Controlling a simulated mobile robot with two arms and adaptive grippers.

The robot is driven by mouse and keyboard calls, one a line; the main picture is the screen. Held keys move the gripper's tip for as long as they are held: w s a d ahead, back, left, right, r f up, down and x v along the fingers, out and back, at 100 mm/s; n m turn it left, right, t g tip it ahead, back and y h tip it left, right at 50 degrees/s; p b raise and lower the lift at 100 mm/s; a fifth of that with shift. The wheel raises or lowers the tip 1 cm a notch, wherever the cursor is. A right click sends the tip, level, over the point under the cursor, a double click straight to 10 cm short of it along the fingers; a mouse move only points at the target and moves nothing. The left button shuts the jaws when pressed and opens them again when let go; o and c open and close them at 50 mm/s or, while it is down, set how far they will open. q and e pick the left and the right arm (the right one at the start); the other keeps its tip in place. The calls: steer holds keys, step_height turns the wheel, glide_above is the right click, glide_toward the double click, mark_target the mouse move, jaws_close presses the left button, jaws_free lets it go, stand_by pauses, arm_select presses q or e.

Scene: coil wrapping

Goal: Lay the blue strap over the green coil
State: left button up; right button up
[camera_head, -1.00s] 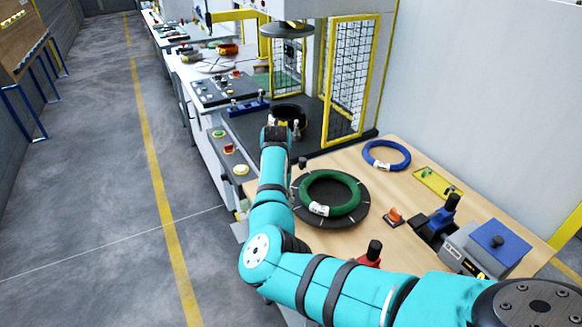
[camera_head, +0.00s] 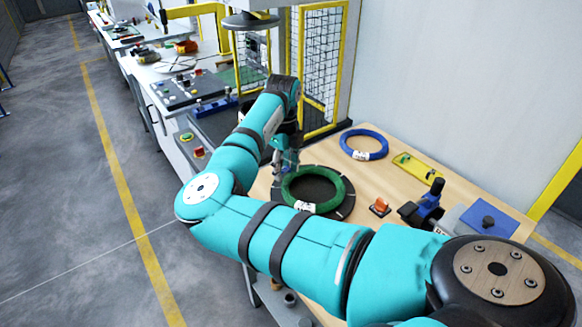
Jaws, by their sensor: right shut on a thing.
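The green coil (camera_head: 342,192) lies flat on a dark round plate (camera_head: 347,209) on the wooden table, with a white label at its front. My right gripper (camera_head: 288,167) points down at the coil's far left edge. It is shut on a small bluish piece, which looks like the blue strap (camera_head: 287,169). The strap is mostly hidden by the fingers, and I cannot tell whether it touches the coil. My left gripper is not in view.
A blue coil (camera_head: 375,155) with a white label lies behind right on the table (camera_head: 383,183). A yellow plate (camera_head: 418,168), an orange-red part (camera_head: 380,206) and a blue-handled tool (camera_head: 430,205) stand to the right. A yellow-framed mesh guard (camera_head: 322,65) rises behind.

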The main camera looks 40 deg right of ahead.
steer(key=m, duration=0.1)
steer(key=s+m, duration=0.1)
steer(key=m, duration=0.1)
steer(key=shift+s+d+r+m, duration=0.15)
steer(key=shift+s+d+m, duration=0.15)
steer(key=shift+s+m, duration=0.1)
steer(key=shift+f, duration=0.55)
steer(key=shift+w+f+b, duration=0.1)
steer(key=shift+f+b, duration=0.4)
steer(key=shift+f, duration=1.85)
